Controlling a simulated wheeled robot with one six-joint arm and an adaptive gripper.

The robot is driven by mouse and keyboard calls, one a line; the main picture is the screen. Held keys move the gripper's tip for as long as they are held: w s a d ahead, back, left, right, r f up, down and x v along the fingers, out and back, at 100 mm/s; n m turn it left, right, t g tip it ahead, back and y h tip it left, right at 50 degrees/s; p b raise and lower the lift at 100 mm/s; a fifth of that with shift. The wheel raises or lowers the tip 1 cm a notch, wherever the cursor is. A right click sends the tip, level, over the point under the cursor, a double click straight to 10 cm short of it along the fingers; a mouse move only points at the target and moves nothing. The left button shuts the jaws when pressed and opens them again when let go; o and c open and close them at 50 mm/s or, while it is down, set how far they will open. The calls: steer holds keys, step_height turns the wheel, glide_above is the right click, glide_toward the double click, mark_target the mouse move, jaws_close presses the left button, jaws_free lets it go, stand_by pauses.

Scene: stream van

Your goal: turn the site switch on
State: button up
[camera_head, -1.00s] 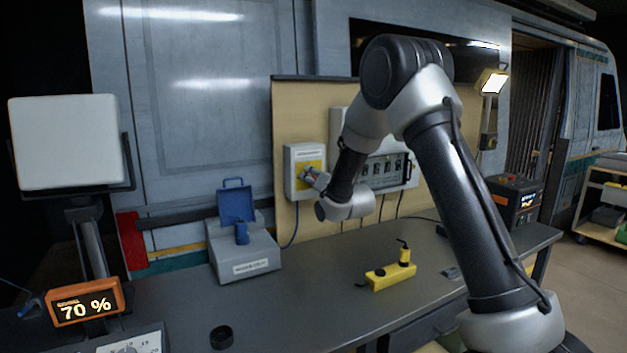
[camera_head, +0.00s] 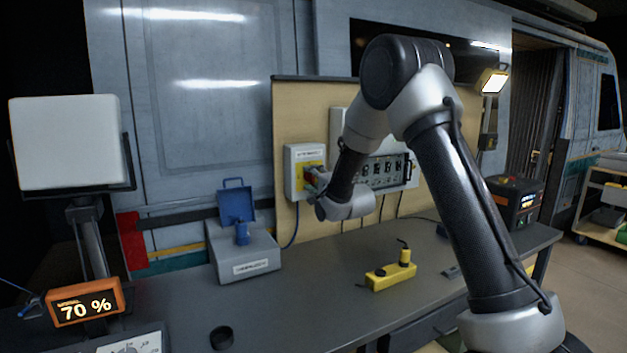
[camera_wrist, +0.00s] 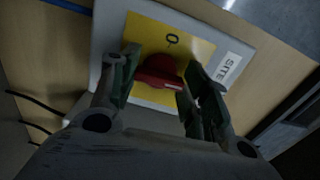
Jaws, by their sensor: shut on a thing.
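The site switch is a pale box (camera_head: 293,163) with a yellow plate on the back board; its label ends in "SITE" in the wrist view (camera_wrist: 228,69). A red rotary handle (camera_wrist: 160,74) sits on the yellow plate (camera_wrist: 186,42), with a "0" mark beyond it. My gripper (camera_wrist: 164,76) is shut on the handle, one green-padded finger on each side. In the head view my gripper (camera_head: 313,181) is at the box front and hides the handle. The handle's exact angle is hard to tell.
A panel with several sockets (camera_head: 385,172) is right of the box, partly behind my arm. Below are a grey box with an open blue lid (camera_head: 237,204) and a yellow power strip (camera_head: 390,276). An orange display (camera_head: 86,301) reads 70 %.

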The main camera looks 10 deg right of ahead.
steer(key=shift+m, duration=0.4)
steer(key=shift+d, duration=0.1)
steer(key=o, duration=1)
steer(key=v, duration=1.2)
